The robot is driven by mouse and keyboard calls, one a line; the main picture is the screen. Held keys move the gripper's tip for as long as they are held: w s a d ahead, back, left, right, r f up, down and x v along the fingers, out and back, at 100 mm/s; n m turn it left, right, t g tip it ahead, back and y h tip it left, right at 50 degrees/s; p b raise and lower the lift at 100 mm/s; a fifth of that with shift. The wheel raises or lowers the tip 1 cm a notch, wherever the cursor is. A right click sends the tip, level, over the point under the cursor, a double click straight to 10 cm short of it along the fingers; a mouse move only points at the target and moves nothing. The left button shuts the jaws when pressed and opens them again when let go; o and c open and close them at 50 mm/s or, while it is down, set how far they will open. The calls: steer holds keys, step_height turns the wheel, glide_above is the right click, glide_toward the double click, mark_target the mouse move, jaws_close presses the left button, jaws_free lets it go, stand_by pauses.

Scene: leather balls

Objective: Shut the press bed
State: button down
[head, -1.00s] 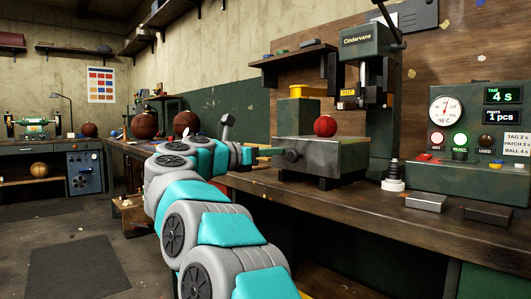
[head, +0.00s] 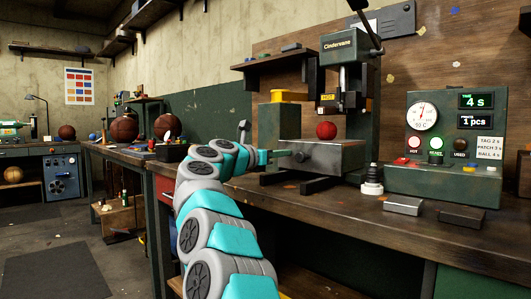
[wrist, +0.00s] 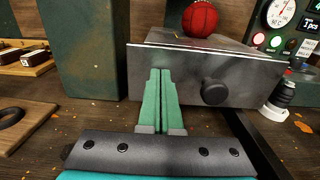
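The press bed (head: 335,160) is a grey metal block with a dark round knob on its front; a red ball (head: 326,130) rests on top. Bare dark rails (head: 320,185) stick out in front of the bed. The ball stands a little in front of the press head (head: 350,98). My gripper (head: 270,156) is at the bed's front. In the wrist view its green fingers (wrist: 160,72) are together with nothing between them, tips at the front face of the bed (wrist: 195,70), left of the knob (wrist: 214,92). Whether they touch it is hard to tell.
A green block (head: 279,122) with a yellow item on top stands left of the bed. A black-and-white stamp-like tool (head: 372,180), flat metal blocks (head: 403,205) and the control panel (head: 450,150) are on the right. A shelf hangs above.

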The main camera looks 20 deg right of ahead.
steer(key=p+x, duration=0.5)
steer(key=x, duration=0.4)
steer(key=shift+r, duration=0.1)
steer(key=shift+w+d+p, duration=0.15)
steer(key=shift+d+p, duration=0.15)
steer(key=shift+p, duration=0.1)
steer(key=shift+d, duration=0.1)
